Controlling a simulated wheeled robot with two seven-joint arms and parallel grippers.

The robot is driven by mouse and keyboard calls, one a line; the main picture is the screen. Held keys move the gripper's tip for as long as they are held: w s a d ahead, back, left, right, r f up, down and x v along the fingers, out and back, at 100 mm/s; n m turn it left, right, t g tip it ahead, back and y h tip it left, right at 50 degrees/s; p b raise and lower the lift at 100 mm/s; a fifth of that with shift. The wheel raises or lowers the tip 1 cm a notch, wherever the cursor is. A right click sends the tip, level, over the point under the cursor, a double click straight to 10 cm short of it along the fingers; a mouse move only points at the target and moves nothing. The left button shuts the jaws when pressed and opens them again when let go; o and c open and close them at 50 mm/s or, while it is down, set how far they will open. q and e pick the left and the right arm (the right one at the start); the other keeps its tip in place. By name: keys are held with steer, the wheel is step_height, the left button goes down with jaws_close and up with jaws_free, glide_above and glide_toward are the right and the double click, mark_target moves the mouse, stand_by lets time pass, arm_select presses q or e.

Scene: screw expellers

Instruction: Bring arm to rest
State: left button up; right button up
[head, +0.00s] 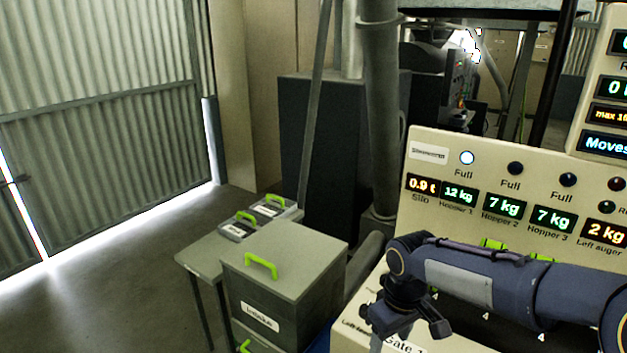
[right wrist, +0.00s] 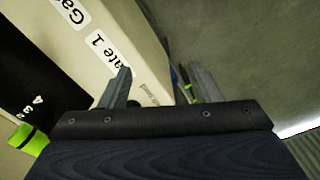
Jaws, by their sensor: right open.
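My right arm (head: 490,287) reaches in from the right in the head view, in front of the cream control panel (head: 425,190). My right gripper (head: 408,330) hangs at its end, pointing down, over the panel's lower part near the "Gate 1" label. In the right wrist view the two fingers (right wrist: 158,72) stand apart with nothing between them. The "Gate 1" label (right wrist: 98,47) is just beyond the left finger. The right finger is over the dark floor side. My left gripper is not in view.
Green lever handles (head: 493,243) show behind my right forearm. A grey box (head: 285,290) with a green handle and a small table (head: 200,257) stand left of the panel. A thick pipe (head: 382,120) rises behind them. The floor (head: 100,290) at left is clear.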

steer(key=s+d+r+m+t+y, duration=0.1)
steer(key=s+d+m+t, duration=0.1)
steer(key=s, duration=0.8)
steer(key=s+d+r+m+t+y, duration=0.2)
steer(key=s+m, duration=0.3)
steer(key=s, duration=0.6)
steer(key=shift+d+r+m+t, duration=0.15)
steer(key=shift+d+m+t, duration=0.25)
steer(key=shift+d+t, duration=0.4)
steer(key=shift+d, duration=0.1)
